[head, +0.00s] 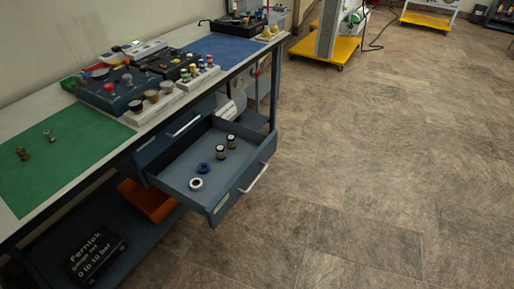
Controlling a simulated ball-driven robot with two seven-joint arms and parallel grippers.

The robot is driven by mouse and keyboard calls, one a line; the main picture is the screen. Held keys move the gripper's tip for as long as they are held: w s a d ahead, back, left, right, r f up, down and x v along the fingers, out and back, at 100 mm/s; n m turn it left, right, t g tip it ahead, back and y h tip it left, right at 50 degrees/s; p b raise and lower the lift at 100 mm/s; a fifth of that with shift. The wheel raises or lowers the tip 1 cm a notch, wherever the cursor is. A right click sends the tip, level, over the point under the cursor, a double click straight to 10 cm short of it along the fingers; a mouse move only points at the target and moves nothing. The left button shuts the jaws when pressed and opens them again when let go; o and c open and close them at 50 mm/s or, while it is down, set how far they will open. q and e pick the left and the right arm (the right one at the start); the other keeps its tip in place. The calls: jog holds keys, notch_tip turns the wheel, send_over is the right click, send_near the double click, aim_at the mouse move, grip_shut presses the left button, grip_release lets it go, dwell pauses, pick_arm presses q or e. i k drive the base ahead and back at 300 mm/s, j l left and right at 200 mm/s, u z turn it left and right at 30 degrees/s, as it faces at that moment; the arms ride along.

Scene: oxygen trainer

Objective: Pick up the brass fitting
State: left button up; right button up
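A small brass-coloured fitting (23,154) lies on the green mat (75,165) at the left end of the workbench, near the left edge of the head view. A silver-grey fitting (49,136) stands on the same mat, a little behind it and to its right. The two are apart. Neither of my grippers shows in the head view, so nothing is seen touching the brass fitting.
An open drawer (264,158) juts out from the bench and holds several small parts. A control panel (108,92) stands on the bench behind the green mat. A blue mat (225,49) lies further back. The tiled floor (390,170) at the right is clear.

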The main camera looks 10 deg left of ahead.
aim_at(20, 151)
jog(key=i+l+u, duration=0.2)
jog(key=i+l, duration=0.25)
jog(key=l+u, duration=0.1)
jog(key=u, duration=2.05)
jog(key=i+z, duration=0.4)
jog(key=i+j, duration=0.05)
